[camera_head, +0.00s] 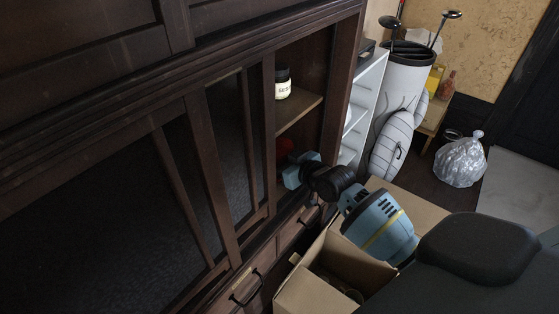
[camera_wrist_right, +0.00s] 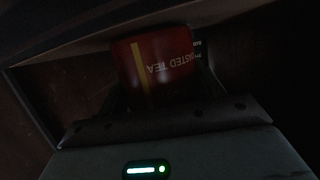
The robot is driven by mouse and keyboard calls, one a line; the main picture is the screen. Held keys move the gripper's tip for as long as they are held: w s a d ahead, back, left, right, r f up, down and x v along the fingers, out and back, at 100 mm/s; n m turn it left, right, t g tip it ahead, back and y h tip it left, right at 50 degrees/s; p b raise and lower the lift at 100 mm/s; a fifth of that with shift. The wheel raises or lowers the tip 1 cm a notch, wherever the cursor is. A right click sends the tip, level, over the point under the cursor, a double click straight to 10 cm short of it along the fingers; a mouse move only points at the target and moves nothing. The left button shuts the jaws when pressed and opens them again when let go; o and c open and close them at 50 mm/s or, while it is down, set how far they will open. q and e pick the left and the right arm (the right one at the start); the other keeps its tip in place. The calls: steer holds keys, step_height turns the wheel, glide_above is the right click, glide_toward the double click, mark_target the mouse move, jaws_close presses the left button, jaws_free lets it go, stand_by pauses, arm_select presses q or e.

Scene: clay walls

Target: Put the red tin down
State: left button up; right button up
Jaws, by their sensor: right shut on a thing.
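The red tin (camera_wrist_right: 155,65) fills the middle of the right wrist view, its "ROASTED TEA" lettering upside down in that picture. In the head view only a small red patch of it (camera_head: 285,148) shows, inside the dark wooden cabinet (camera_head: 340,100), below its shelf. My right gripper (camera_head: 297,170) reaches into the cabinet opening and is shut on the tin. Its fingers are dark and hard to make out in the wrist view. I cannot tell whether the tin's base touches the cabinet floor. My left gripper is not in view.
A jar with a pale label (camera_head: 283,84) stands on the shelf (camera_head: 297,110) above the tin. An open cardboard box (camera_head: 310,288) is below my right arm. A golf bag (camera_head: 404,85) and a clear plastic bag (camera_head: 460,160) stand further back.

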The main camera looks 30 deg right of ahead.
steer(key=o, duration=1.1)
steer(key=shift+f, duration=0.1)
steer(key=shift+r, duration=0.2)
steer(key=shift+s+d, duration=0.1)
steer(key=shift+s, duration=0.25)
steer(key=p+v, duration=0.1)
steer(key=v, duration=1)
steer(key=shift+s+r, duration=0.1)
